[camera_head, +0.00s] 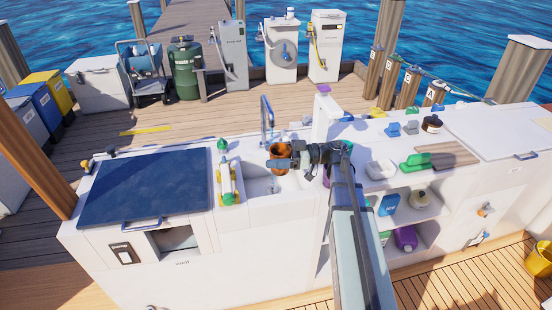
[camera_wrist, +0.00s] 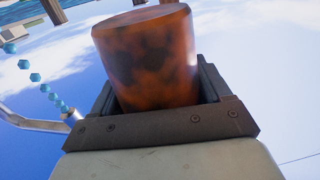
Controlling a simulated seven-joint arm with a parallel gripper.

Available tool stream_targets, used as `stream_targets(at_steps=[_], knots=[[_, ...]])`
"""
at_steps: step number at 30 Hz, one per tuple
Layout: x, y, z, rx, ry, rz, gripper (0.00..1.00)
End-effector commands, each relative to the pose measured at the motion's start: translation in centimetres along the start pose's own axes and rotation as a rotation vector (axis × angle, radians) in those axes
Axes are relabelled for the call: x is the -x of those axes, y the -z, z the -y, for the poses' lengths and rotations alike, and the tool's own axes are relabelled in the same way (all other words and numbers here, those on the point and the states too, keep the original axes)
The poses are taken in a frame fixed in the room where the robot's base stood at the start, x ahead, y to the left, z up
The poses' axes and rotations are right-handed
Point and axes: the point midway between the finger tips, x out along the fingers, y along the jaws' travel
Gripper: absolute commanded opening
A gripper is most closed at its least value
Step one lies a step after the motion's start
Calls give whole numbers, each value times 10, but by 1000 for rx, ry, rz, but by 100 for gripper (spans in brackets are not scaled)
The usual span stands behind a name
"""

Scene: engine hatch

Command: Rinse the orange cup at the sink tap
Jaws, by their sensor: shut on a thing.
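The orange cup (camera_head: 279,151) is held over the sink basin (camera_head: 258,186), just in front of the curved metal tap (camera_head: 267,112). My gripper (camera_head: 291,157) is shut on it from the right. In the wrist view the cup (camera_wrist: 150,60) fills the space between my jaws (camera_wrist: 160,105), and dark patches cover its orange side. The tap's spout (camera_wrist: 45,122) shows at the left there. A line of blue water drops (camera_wrist: 46,88) leads away from the spout, to the left of the cup and apart from it in that view. The cup's inside is hard to make out.
A rack with a green-topped bottle (camera_head: 223,170) stands left of the sink. A white upright panel (camera_head: 325,115) rises close right of my gripper. A dark blue hatch lid (camera_head: 145,188) is at left.

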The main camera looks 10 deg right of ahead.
Motion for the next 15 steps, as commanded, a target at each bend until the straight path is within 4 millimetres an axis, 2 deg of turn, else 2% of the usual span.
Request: stream_targets(at_steps=[15], knots=[[-6, -9, -43, 0, -1, 0, 46]])
